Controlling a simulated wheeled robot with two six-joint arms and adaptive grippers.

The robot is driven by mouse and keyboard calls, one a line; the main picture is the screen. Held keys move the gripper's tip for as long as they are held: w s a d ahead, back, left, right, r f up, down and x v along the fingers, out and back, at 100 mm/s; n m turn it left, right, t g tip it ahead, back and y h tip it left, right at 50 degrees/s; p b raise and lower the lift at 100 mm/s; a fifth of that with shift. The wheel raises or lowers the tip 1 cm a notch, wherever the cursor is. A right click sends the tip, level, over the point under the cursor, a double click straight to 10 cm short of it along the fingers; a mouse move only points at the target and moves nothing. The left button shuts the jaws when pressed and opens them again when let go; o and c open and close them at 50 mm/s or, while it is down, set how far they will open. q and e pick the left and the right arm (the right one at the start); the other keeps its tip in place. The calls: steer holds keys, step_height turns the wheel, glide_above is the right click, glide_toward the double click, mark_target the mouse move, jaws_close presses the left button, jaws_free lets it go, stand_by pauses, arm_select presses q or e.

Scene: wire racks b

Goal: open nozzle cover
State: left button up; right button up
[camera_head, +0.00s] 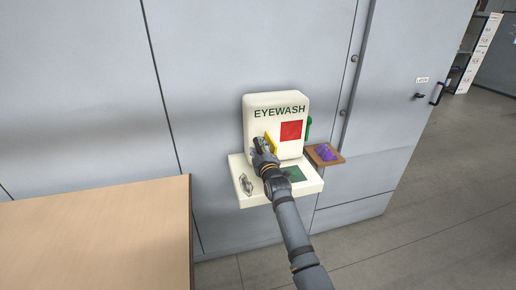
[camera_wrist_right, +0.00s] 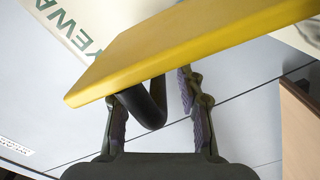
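The white eyewash station (camera_head: 260,103) is on the grey wall panel, with a basin ledge (camera_head: 311,187) at its bottom. A yellow nozzle cover (camera_head: 271,143) shows at its front, left of a red square. In the right wrist view, the yellow cover (camera_wrist_right: 190,42) is a flat plate crossing the top, with a black loop handle (camera_wrist_right: 151,112) below it. My right gripper (camera_head: 262,147) is at the cover. In its wrist view, the fingers (camera_wrist_right: 158,112) are spread apart with the handle between them; the gap shows no clear grip. My left gripper is out of view.
A wooden shelf (camera_head: 331,161) with a purple item (camera_head: 325,152) sits right of the station. A green lever (camera_head: 308,126) is on the station's right side. A wooden table (camera_head: 100,235) fills the lower left. Open floor (camera_head: 420,240) lies at the right.

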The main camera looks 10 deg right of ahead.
steer(key=s, duration=1.2)
steer(key=shift+d, duration=0.2)
steer(key=s+f+m+g, duration=0.1)
steer(key=s+f+g, duration=0.1)
steer(key=f, duration=0.8)
steer(key=s+f+m+g, duration=0.1)
steer(key=f+g, duration=0.1)
steer(key=f, duration=0.9)
steer(key=s+d+f+m+g, duration=0.15)
steer(key=s+f, duration=0.35)
steer(key=f, duration=0.5)
steer(key=s+f+m+g, duration=0.25)
steer(key=s+f, duration=0.35)
steer(key=f, duration=0.3)
steer(key=s+d+f+m+g, duration=0.1)
steer(key=s+d+f+g, duration=0.1)
steer(key=s+f, duration=0.6)
steer(key=s+d+f+m+g, duration=0.1)
steer(key=s+d+f+g, duration=0.1)
steer(key=s+f, duration=0.6)
steer(key=s+d+f+m+g, duration=0.1)
steer(key=s+d+f+g, duration=0.1)
steer(key=s, duration=1)
steer(key=s+d+f+m+g+h, duration=0.1)
steer(key=s+d+f+m+g, duration=0.1)
steer(key=s, duration=1)
step_height(320, 180, down, 2)
steer(key=shift+d+f+g, duration=0.1)
steer(key=shift+d+g, duration=0.3)
steer(key=shift+d, duration=0.3)
